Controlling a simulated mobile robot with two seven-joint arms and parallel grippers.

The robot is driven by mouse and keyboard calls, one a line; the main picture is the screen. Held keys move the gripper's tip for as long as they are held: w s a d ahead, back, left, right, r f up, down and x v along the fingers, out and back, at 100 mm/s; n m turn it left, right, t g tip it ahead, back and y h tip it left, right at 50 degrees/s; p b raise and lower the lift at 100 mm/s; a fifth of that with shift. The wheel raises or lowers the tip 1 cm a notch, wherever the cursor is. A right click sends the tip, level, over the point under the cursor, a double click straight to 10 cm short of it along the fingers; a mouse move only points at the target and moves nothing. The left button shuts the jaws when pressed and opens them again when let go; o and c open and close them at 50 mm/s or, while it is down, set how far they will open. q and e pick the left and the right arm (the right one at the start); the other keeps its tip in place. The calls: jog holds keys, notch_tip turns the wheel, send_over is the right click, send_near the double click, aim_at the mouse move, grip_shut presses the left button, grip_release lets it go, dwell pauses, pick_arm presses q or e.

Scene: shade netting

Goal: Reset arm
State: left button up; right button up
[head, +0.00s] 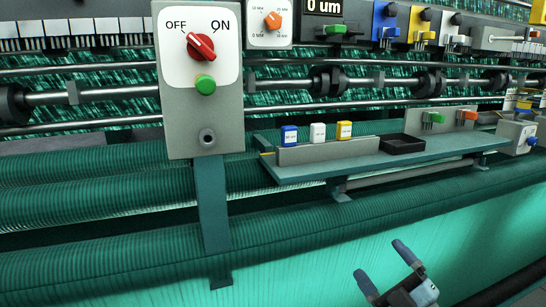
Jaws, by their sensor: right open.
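My right gripper (384,265) is at the bottom, right of centre, in the head view. Its two fingers are spread apart with nothing between them. It is in front of the pale green netting sheet (300,270), below the shelf and the rollers, and appears clear of them. My left gripper is out of view.
A grey control box (172,100) with a red OFF/ON knob (200,46) and a green button (205,85) stands on a post at left. A teal shelf (300,172) holds blue, white and yellow blocks (318,133) and a black tray (405,144). Green rollers (90,205) run across.

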jog(key=s+a+f+m+g+h, duration=0.2)
jog(key=s+f+m+g+h, duration=0.2)
jog(key=s+f+m, duration=0.75)
jog(key=s+a+f+m+g+h, duration=0.1)
jog(key=s+f+m+g+h, duration=0.3)
jog(key=s+f, duration=0.85)
pick_arm(q)
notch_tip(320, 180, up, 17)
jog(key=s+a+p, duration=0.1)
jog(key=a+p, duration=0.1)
jog(key=p, duration=2.6)
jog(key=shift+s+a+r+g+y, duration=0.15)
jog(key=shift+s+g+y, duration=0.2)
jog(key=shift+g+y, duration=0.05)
pick_arm(e)
notch_tip(320, 180, up, 14)
jog(key=w+d+h, duration=0.1)
jog(key=w+d, duration=0.1)
jog(key=shift+w+d+g, duration=0.2)
jog(key=shift+w+g, duration=0.1)
jog(key=shift+w, duration=0.1)
